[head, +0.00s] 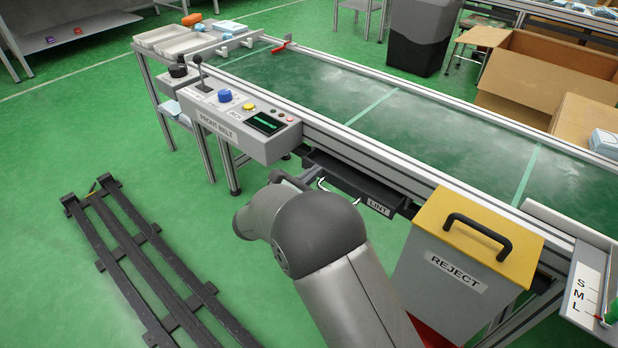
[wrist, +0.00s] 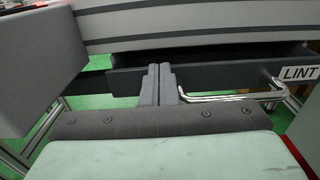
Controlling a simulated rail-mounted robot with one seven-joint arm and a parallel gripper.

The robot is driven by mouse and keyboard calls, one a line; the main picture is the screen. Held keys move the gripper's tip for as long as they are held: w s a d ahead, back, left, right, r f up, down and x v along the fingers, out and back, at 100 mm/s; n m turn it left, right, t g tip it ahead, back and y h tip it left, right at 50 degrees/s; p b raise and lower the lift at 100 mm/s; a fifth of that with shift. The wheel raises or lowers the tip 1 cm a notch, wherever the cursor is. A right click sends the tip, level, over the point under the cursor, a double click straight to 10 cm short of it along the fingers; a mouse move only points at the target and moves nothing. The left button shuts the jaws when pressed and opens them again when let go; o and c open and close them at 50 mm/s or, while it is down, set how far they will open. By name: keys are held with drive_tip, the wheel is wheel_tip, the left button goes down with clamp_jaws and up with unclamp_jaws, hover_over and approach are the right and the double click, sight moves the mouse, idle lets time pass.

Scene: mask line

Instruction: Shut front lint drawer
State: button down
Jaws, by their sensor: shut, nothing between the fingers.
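The front lint drawer (head: 352,182) is a dark tray under the belt's near edge, with a white LINT label and a bright bar handle. It stands out from under the belt frame, and a strip of its dark inside shows above its front. In the wrist view the drawer front (wrist: 215,78) crosses the middle, with the handle (wrist: 235,97) towards the right. My gripper (wrist: 159,72) is shut and empty, its fingertips at the drawer front, left of the handle. I cannot tell whether they touch. In the head view my arm partly hides my gripper.
The FRONT BELT control box (head: 240,120) hangs left of the drawer. A grey REJECT bin (head: 455,275) with a yellow lid stands close on the right. A dark slatted rack (head: 150,262) lies on the floor at left. Green floor is free between rack and belt.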

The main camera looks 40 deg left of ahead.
drive_tip(key=w, duration=0.2)
drive_tip(key=shift+w+d+p, duration=0.1)
drive_tip(key=shift+w+p, duration=0.25)
drive_tip(key=shift+s, duration=0.1)
